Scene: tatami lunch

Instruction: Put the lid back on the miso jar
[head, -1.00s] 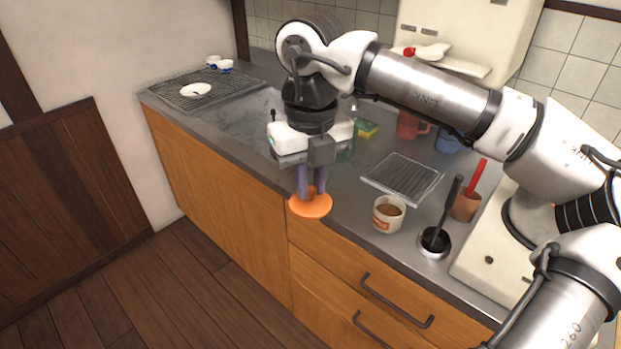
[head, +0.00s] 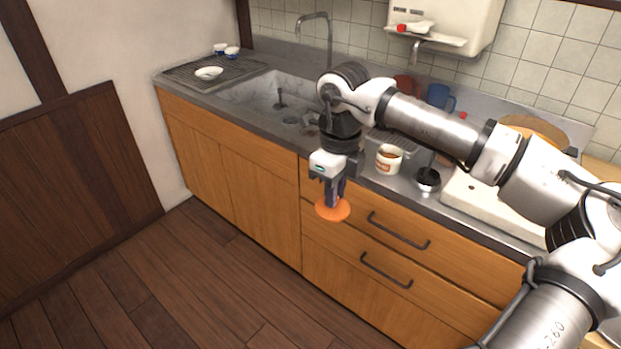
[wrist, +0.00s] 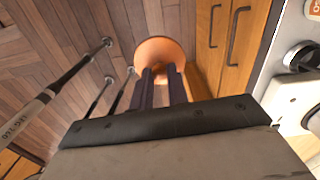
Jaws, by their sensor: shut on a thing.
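My gripper (head: 334,195) points down and is shut on the orange round lid (head: 333,211). The lid hangs in front of the drawer fronts, just outside the counter's front edge. In the wrist view the lid (wrist: 160,50) shows beyond the dark fingers (wrist: 160,84), with floor and drawers behind it. The miso jar (head: 389,160), white with an orange label, stands open on the counter with brown contents showing. It is to the right of my gripper and apart from the lid. A corner of the jar (wrist: 313,9) shows at the wrist view's right edge.
A dark-mouthed metal pot (head: 427,180) stands right of the jar, and a wire rack (head: 385,141) lies behind it. A blue mug (head: 438,95) is farther back. The sink (head: 262,92) is to the left. Drawer handles (head: 398,231) stick out below the counter.

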